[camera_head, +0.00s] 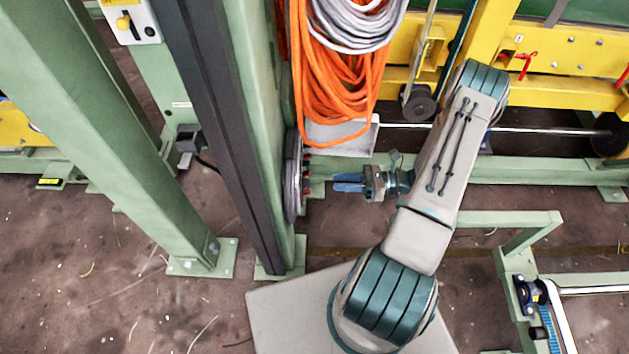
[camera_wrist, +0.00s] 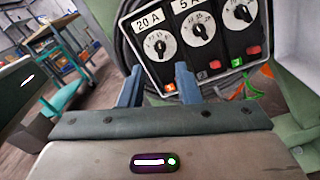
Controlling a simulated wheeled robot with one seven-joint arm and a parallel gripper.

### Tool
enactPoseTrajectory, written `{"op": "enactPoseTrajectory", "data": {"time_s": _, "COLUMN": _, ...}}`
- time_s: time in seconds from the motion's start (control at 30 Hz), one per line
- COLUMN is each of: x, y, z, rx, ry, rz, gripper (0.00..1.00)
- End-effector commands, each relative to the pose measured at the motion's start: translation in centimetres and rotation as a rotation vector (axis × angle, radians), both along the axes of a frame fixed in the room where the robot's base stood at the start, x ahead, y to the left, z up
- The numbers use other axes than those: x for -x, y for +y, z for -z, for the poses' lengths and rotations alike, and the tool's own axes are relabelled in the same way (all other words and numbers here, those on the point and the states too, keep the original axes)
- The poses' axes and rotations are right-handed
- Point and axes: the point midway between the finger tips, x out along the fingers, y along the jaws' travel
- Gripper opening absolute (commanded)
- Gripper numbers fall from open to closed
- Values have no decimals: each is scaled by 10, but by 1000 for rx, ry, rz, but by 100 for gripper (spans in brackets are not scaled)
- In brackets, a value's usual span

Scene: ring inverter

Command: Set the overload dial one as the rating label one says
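In the wrist view, a black panel (camera_wrist: 186,62) carries three white-faced dials in a tilted row. The left dial (camera_wrist: 160,46) has a black knob, a "20 A" rating label (camera_wrist: 148,20) above it and an orange tag that seems to read 1 (camera_wrist: 170,87) below. Its exact pointer setting is too small to read surely. My gripper (camera_wrist: 158,80) is open and empty, its blue fingers apart just below and in front of the left dial. In the head view my gripper (camera_head: 349,182) points left at the green post, where the panel is seen nearly edge-on.
The middle dial (camera_wrist: 200,27) has a "5 A" label; the right dial (camera_wrist: 239,12) has its label cut off. Red buttons sit below them. Orange cable coils (camera_head: 325,80) and a grey tray (camera_head: 343,137) hang just above my gripper. A green post (camera_head: 270,110) stands left.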

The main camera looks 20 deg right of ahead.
Motion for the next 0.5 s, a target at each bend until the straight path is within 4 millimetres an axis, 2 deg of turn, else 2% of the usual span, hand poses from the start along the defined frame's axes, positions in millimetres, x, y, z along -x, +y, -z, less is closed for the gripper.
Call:
{"op": "enactPoseTrajectory", "data": {"time_s": 0.03, "x": -4, "y": 12, "z": 1, "rx": -1, "ry": 0, "rz": -5, "gripper": 30}}
{"op": "enactPoseTrajectory", "data": {"time_s": 0.2, "x": -14, "y": 44, "z": 0, "rx": 0, "ry": -1, "rz": -4, "gripper": 30}}
{"op": "enactPoseTrajectory", "data": {"time_s": 0.33, "x": -20, "y": 62, "z": 0, "rx": 1, "ry": -1, "rz": -2, "gripper": 30}}
{"op": "enactPoseTrajectory", "data": {"time_s": 0.5, "x": -24, "y": 75, "z": 0, "rx": 2, "ry": 0, "rz": -2, "gripper": 30}}
